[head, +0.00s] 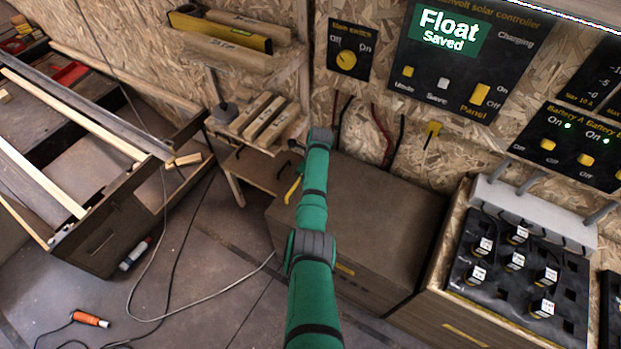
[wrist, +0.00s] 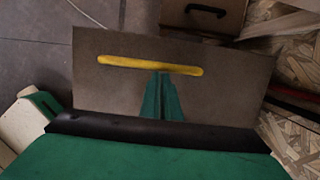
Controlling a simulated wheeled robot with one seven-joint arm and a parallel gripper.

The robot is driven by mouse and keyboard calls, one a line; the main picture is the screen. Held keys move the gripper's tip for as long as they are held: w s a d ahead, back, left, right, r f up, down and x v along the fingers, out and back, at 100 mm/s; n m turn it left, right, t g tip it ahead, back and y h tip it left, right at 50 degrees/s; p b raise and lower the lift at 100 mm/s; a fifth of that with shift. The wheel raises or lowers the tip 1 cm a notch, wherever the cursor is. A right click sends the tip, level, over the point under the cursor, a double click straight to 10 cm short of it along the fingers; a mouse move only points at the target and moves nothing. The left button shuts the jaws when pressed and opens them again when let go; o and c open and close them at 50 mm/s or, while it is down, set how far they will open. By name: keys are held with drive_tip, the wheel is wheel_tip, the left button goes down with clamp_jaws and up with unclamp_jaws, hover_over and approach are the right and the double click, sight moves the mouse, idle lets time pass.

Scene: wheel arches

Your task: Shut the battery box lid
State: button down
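A brown box (head: 385,215) with a broad flat lid stands against the wall in the middle of the head view. The lid looks lowered, but I cannot tell whether a gap remains under it. A yellow bar (head: 293,190) shows at its left end. In the wrist view the brown panel (wrist: 105,85) with the yellow bar (wrist: 150,65) lies before my gripper (wrist: 161,80). The green fingers look close together, with nothing seen between them. I cannot tell whether they touch the panel. In the head view my arm crosses over the box and hides part of it.
A wooden box with a black tray of labelled parts (head: 515,265) stands to the right. Switch panels (head: 465,50) hang above. A small cabinet (head: 255,167) stands behind the box's left end. A dark frame (head: 110,225), a cable and an orange tool (head: 90,319) occupy the left floor.

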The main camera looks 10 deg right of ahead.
drive_tip(key=shift+w+a, duration=0.1)
drive_tip(key=shift+a, duration=0.65)
drive_tip(key=shift+d+r, duration=0.2)
drive_tip(key=shift+r, duration=0.25)
drive_tip(key=d+v, duration=0.1)
drive_tip(key=v, duration=0.8)
drive_tip(key=shift+s, duration=0.3)
